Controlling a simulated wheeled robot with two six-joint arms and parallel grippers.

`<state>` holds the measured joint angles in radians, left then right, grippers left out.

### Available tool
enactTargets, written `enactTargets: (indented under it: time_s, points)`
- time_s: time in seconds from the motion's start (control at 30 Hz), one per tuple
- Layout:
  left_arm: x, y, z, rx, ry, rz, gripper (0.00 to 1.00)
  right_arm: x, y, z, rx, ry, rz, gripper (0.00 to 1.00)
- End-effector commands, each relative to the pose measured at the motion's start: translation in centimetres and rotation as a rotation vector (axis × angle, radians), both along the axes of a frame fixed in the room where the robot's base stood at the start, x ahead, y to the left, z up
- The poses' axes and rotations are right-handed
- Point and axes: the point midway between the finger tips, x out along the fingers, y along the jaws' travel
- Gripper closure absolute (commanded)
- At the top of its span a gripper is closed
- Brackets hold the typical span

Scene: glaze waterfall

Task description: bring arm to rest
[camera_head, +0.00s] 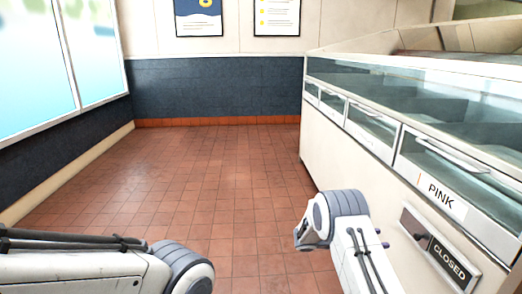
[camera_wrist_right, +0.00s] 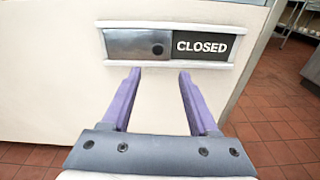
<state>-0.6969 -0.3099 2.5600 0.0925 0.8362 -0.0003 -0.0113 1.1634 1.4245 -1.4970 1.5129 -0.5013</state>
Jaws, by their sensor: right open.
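The holder has a metal plate (camera_wrist_right: 130,44) with a dark round spot on the left and a black CLOSED panel (camera_wrist_right: 203,46) on the right. I cannot tell whether the fingertips touch the counter. My left arm shows at the lower left of the head view; its gripper is out of view.
The white counter (camera_head: 330,150) with glass-topped cases runs along the right, with a PINK label (camera_head: 440,194) above the CLOSED panel (camera_head: 447,260). The red tiled floor (camera_head: 200,170) ahead is clear up to the dark blue wall (camera_head: 215,90). Windows line the left.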

Motion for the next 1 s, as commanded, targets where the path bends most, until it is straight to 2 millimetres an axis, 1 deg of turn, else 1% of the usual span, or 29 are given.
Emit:
enactTargets:
  time_s: [0.03,0.07,0.13,0.17,0.2,0.27,0.3,0.37,0.4,0.47,0.5,0.57,0.6,0.7,0.8,1.0]
  points:
    - [0.0,0.0,0.0,0.000,0.000,0.000,0.50,-0.3,1.8,1.4,0.053,-0.041,-0.006,0.40]
    - [0.0,0.0,0.0,0.000,0.000,0.000,0.50,-0.8,2.9,2.0,0.092,-0.065,-0.015,0.40]
    - [0.0,0.0,0.0,0.000,0.000,0.000,0.50,-2.3,5.8,3.4,0.198,-0.128,-0.042,0.40]
    - [0.0,0.0,0.0,0.000,0.000,0.000,0.50,-3.1,7.2,3.9,0.247,-0.155,-0.053,0.40]
    - [0.0,0.0,0.0,0.000,0.000,0.000,0.50,-4.3,9.0,4.5,0.311,-0.192,-0.072,0.40]
    - [0.0,0.0,0.0,0.000,0.000,0.000,0.50,-6.3,11.8,5.3,0.410,-0.246,-0.103,0.40]
    - [0.0,0.0,0.0,0.000,0.000,0.000,0.50,-7.7,13.6,5.8,0.475,-0.280,-0.124,0.40]
    - [0.0,0.0,0.0,0.000,0.000,0.000,0.50,-10.0,16.3,6.5,0.574,-0.329,-0.158,0.40]
    - [0.0,0.0,0.0,0.000,0.000,0.000,0.50,-11.6,18.1,7.0,0.640,-0.362,-0.182,0.40]
    - [0.0,0.0,0.0,0.000,0.000,0.000,0.50,-14.2,20.7,7.5,0.741,-0.408,-0.225,0.40]
    - [0.0,0.0,0.0,0.000,0.000,0.000,0.50,-16.0,22.4,7.8,0.806,-0.438,-0.254,0.40]
    - [0.0,0.0,0.0,0.000,0.000,0.000,0.50,-18.7,24.8,8.2,0.905,-0.478,-0.303,0.40]
    - [0.0,0.0,0.0,0.000,0.000,0.000,0.50,-20.5,26.3,8.5,0.968,-0.504,-0.337,0.40]
    - [0.0,0.0,0.0,0.000,0.000,0.000,0.50,-24.7,29.4,8.9,1.108,-0.551,-0.424,0.40]
    - [0.0,0.0,0.0,0.000,0.000,0.000,0.50,-28.1,31.6,9.2,1.221,-0.585,-0.506,0.40]
    - [0.0,0.0,0.0,0.000,0.000,0.000,0.50,-33.5,34.6,9.5,1.393,-0.627,-0.658,0.40]
